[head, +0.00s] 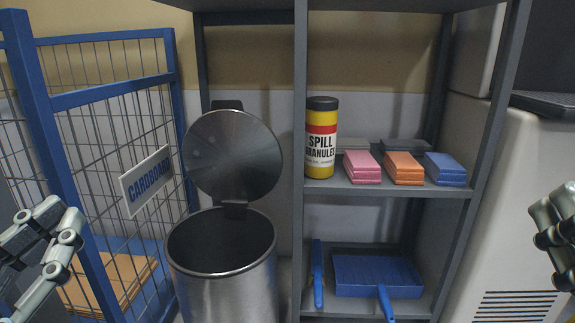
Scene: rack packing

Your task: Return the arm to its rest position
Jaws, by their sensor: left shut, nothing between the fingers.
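My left gripper (52,245) is at the left edge in the head view, in front of the blue-framed cage. It is shut with nothing in it, and part of it is cut off by the frame. My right gripper (555,235) shows only partly at the right edge, in front of the white cabinet. Its fingers are too cut off to tell whether they are open. Neither gripper touches any object that I can see.
A steel bin (225,285) with its lid (232,155) raised stands between the cage (110,100) marked CARDBOARD and the grey rack (300,230). The rack holds a granules canister (321,140), pink, orange and blue stacks, and a blue dustpan (376,275). A white cabinet (520,210) stands right.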

